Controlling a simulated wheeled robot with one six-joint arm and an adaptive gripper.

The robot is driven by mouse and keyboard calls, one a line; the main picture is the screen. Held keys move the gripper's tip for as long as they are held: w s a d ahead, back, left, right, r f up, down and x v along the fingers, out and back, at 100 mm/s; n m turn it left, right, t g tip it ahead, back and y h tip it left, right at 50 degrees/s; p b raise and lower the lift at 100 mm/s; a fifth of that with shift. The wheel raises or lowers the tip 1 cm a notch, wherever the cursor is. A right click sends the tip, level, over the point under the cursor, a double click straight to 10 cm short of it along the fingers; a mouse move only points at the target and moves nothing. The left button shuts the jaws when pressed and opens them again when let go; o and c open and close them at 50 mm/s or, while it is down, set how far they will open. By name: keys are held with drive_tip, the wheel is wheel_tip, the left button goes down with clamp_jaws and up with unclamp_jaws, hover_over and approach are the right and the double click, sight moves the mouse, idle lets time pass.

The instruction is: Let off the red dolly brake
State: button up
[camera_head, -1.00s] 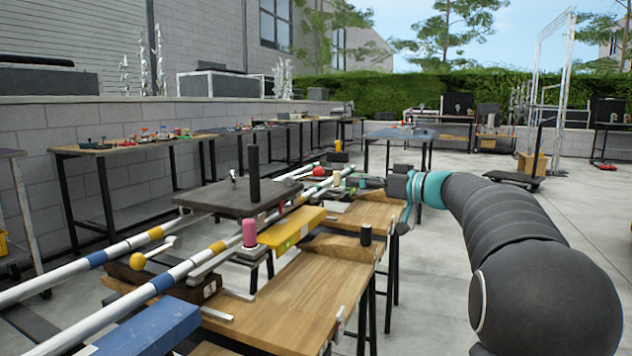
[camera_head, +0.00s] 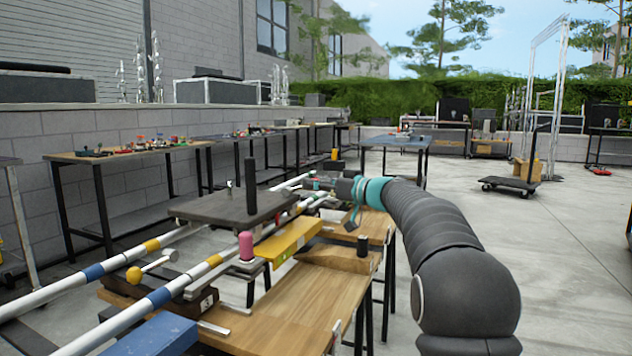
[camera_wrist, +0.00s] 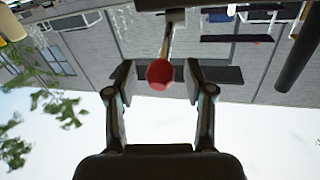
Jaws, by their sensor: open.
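In the wrist view, which looks upside down, a red ball knob (camera_wrist: 160,74) on a thin metal lever (camera_wrist: 168,40) lies between the two fingertips of my gripper (camera_wrist: 158,82). The fingers stand apart on either side of the knob, with a gap showing on each side. In the head view my gripper (camera_head: 322,184) is at the far end of the striped rails, past the dark dolly platform (camera_head: 235,204) with its black upright post. The red knob is hard to make out there, behind my gripper.
A yellow ball lever (camera_head: 135,274) sits at the near end of the rails. Open paving (camera_head: 540,260) lies to the right.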

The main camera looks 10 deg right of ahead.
drive_tip(key=shift+w+a, duration=0.35)
clamp_jaws()
